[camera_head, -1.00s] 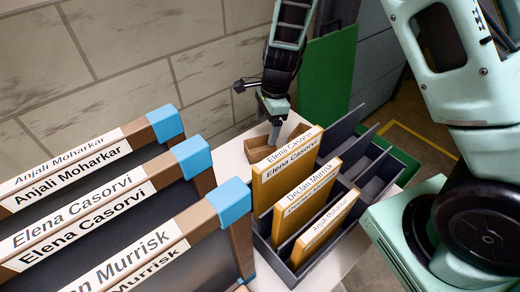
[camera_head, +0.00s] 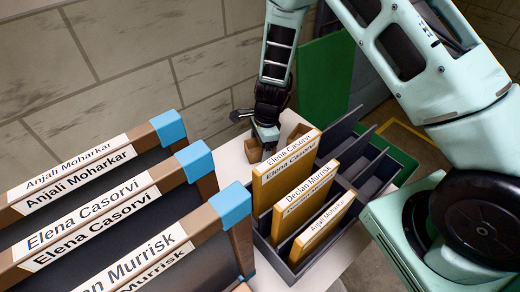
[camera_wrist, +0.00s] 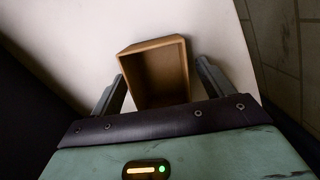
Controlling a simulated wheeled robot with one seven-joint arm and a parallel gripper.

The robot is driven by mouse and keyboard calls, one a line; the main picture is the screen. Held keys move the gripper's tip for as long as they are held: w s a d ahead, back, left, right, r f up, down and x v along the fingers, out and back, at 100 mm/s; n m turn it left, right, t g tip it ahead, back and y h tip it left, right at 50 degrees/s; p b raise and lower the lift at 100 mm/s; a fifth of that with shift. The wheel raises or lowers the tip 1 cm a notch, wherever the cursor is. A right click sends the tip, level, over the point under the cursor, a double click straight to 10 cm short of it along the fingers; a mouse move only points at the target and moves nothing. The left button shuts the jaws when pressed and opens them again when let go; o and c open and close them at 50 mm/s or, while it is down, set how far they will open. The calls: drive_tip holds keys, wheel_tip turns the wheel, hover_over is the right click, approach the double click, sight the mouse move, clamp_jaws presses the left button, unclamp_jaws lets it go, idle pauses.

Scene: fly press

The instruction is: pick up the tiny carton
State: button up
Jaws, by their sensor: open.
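The tiny carton (camera_wrist: 130,77) is a small brown open-topped box on the white table (camera_wrist: 122,22). In the wrist view it lies between the two spread fingers of my gripper (camera_wrist: 158,86), with one finger on each side and its hollow inside facing the camera. My gripper is open, and I cannot tell whether either finger touches the carton. In the head view my gripper (camera_head: 266,148) is down at the carton (camera_head: 252,150) and hides part of it.
A dark divided rack (camera_head: 350,190) with several yellow name-labelled folders stands right beside the carton. Large brown frames with blue corners (camera_head: 170,127) and name strips fill the left. A brick wall (camera_head: 130,55) is behind, and a green panel (camera_head: 325,88) stands at the back.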

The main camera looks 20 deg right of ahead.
drive_tip(key=c, duration=1.1)
drive_tip(key=shift+o, duration=0.2)
